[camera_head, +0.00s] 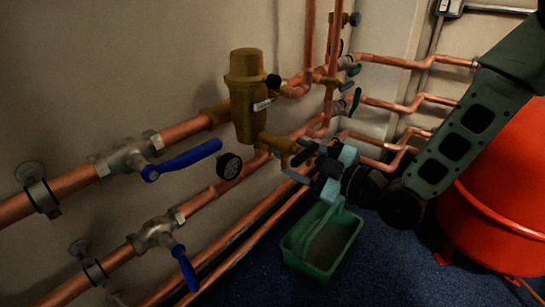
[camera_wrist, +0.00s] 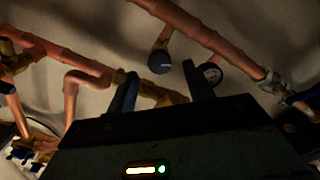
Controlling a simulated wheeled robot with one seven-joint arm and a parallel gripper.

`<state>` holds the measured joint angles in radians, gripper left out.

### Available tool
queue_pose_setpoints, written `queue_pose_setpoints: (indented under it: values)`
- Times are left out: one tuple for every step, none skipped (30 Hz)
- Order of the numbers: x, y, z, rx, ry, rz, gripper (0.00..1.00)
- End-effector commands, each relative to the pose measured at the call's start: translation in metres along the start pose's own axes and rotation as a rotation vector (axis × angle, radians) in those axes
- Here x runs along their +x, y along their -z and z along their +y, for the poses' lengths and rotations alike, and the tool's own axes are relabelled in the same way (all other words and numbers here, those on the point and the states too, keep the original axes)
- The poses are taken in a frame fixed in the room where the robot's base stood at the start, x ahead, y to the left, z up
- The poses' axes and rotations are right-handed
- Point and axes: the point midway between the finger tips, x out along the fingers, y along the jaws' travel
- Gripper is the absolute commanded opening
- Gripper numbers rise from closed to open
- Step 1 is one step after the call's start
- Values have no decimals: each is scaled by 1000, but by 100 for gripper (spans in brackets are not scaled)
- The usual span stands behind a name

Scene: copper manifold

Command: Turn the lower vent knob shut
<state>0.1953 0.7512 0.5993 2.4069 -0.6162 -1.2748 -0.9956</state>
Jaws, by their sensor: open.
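My gripper is open beside this fitting, with no visible grasp. In the wrist view, my gripper (camera_wrist: 160,82) has its two dark fingers apart, with a brass fitting (camera_wrist: 166,97) behind the gap. A round dark blue knob (camera_wrist: 160,62) shows just above the gap on a brass stem. I cannot tell whether the fingers touch it.
A round gauge (camera_head: 229,166) stands left of my gripper. Blue-handled valves (camera_head: 182,160) are on the left pipes. Below are a green caddy (camera_head: 296,262) and blue floor. A red vessel (camera_head: 505,190) stands at right. Copper pipes (camera_head: 400,63) run along the wall behind.

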Motion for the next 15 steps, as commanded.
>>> queue_pose_setpoints:
  values:
    - [12,-3,-2,-3,-2,3,52]
    - [18,-2,-3,-3,-1,3,52]
    - [26,-2,-2,-2,-2,3,52]
    - [32,-3,-3,-3,-1,2,52]
    - [37,-3,-2,-3,-2,3,52]
    - [44,-3,-2,-2,-2,2,52]
    - [49,-2,-2,-1,-3,2,52]
    - [53,-2,-2,-1,-1,2,52]
    - [59,-2,-2,-2,-2,2,52]
    - [62,-2,-2,-1,-1,1,52]
    - [65,-2,-2,-1,-1,0,52]
    - [69,-2,-1,-1,-2,1,52]
    - [71,-2,-1,-1,-2,1,52]
    - [72,-1,-1,0,-1,0,52]
    - [74,-1,0,0,-1,0,52]
